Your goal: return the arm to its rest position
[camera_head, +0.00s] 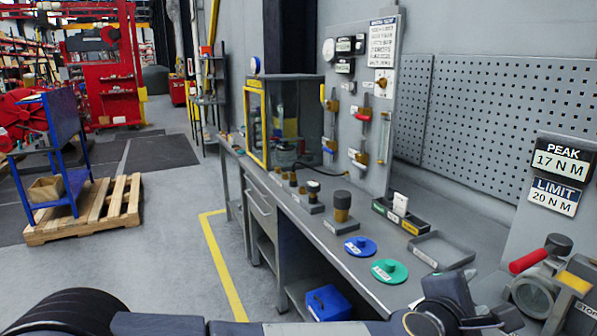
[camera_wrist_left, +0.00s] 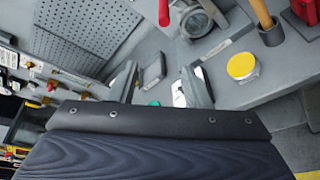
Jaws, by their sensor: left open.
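My left arm (camera_head: 300,328) runs along the bottom edge of the head view, from the left to a dark wrist joint at the lower right, over the front of the workbench. In the left wrist view my left gripper (camera_wrist_left: 161,82) has its two fingers spread apart, with nothing held between them. Beyond the fingers lie the bench top and a grey tray (camera_wrist_left: 152,70). A bit of green shows low between the fingers. My right gripper is in neither view.
A valve with a red handle (camera_head: 528,261) stands at the right, near the wrist. A blue disc (camera_head: 360,246), a green disc (camera_head: 389,271) and a shallow grey tray (camera_head: 441,250) lie on the bench. A yellow-topped round part (camera_wrist_left: 242,66) is right of the fingers. Open floor lies left.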

